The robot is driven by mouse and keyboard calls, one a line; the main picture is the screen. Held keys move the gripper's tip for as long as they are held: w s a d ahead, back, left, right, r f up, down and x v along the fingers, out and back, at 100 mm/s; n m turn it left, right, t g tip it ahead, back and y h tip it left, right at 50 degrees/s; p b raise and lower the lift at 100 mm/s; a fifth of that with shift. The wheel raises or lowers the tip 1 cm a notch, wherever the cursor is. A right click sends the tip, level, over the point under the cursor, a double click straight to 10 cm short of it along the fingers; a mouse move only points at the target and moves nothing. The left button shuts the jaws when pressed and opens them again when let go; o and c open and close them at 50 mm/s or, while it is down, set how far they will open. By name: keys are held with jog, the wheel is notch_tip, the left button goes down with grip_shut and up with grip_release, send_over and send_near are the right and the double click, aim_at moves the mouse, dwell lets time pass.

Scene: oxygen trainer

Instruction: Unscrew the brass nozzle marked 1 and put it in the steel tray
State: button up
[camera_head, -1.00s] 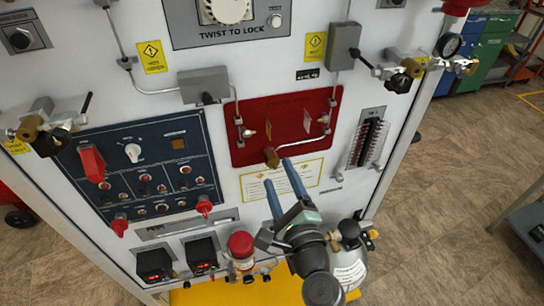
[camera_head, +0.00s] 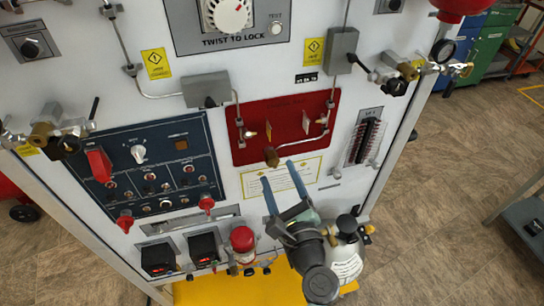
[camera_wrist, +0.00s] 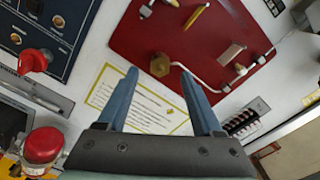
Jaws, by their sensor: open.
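A brass hex nozzle (camera_head: 271,157) sits at the lower edge of the red panel (camera_head: 252,101), at the end of a bent pipe. In the wrist view the nozzle (camera_wrist: 159,66) appears between and slightly beyond my fingertips. No number is readable on it. My gripper (camera_head: 278,173) is open and empty, its two blue fingers pointing up toward the nozzle from below. In the wrist view the gripper (camera_wrist: 159,78) shows a clear gap between the fingers, and neither finger visibly touches the nozzle. I cannot make out a steel tray.
Other valves with brass parts are at the left (camera_head: 45,131) and upper right (camera_head: 407,72). A grey surface (camera_head: 528,218) is at the right edge, across open floor.

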aim_at(275, 165)
jog(key=shift+w, duration=0.1)
jog(key=shift+x, duration=1.85)
grip_shut()
jog(key=shift+f+n+b, duration=0.25)
jog(key=shift+n+b, duration=0.55)
jog(key=shift+b, duration=0.25)
jog(key=shift+n+b, duration=0.3)
jog(key=shift+n, duration=0.3)
jog(key=shift+r+n, duration=0.25)
jog(key=shift+n, duration=0.05)
